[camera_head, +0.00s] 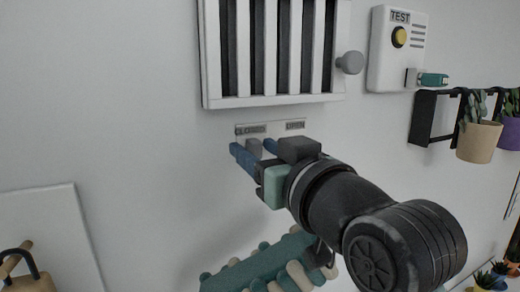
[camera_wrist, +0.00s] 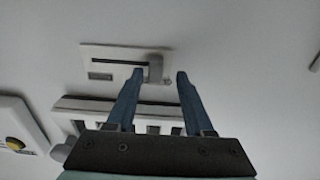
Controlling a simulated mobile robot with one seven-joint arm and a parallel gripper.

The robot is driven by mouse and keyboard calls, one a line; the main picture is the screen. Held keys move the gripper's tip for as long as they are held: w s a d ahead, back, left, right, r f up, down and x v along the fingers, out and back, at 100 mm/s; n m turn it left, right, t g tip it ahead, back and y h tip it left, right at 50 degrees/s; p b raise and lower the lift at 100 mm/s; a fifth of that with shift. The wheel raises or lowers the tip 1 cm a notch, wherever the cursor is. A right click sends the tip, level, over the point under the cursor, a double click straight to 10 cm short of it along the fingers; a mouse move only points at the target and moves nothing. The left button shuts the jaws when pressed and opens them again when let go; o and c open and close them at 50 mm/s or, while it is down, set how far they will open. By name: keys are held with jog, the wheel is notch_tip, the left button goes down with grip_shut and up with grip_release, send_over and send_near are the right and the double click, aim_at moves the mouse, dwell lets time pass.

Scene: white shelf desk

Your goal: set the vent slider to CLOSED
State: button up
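The vent slider's pale plate (camera_head: 272,128) is on the wall under the vent, with CLOSED at left and OPEN at right. Its grey slider knob (camera_head: 253,147) stands below the CLOSED label. In the wrist view, seen upside down, the knob (camera_wrist: 155,68) is at the right end of the dark slot (camera_wrist: 113,63). My gripper (camera_head: 257,152) is open, its blue fingers on either side of the knob. In the wrist view my gripper (camera_wrist: 160,74) has its left finger close beside the knob and a gap at the right finger. I cannot tell whether they touch.
The white vent (camera_head: 272,100) with a grey round knob (camera_head: 350,62) is just above. A TEST box (camera_head: 385,60) with a yellow button is at upper right. A wall rack (camera_head: 424,118) with potted plants is at right. The wall left of the plate is clear.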

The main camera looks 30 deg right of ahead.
jog(key=s+b, duration=0.4)
jog(key=s, duration=0.9)
jog(key=shift+a+b, duration=0.3)
jog(key=shift+b, duration=0.1)
jog(key=w+a+r+t+y+b, duration=0.1)
jog(key=w+a+r+t, duration=0.35)
jog(key=a, duration=0.45)
jog(key=s+a+r+t+b, duration=0.1)
jog(key=a+t, duration=0.4)
jog(key=a, duration=0.5)
jog(key=shift+s+a+r+n, duration=0.2)
jog(key=shift+s+r+n, duration=0.1)
jog(key=shift+s+r, duration=0.35)
jog(key=shift+d, duration=0.1)
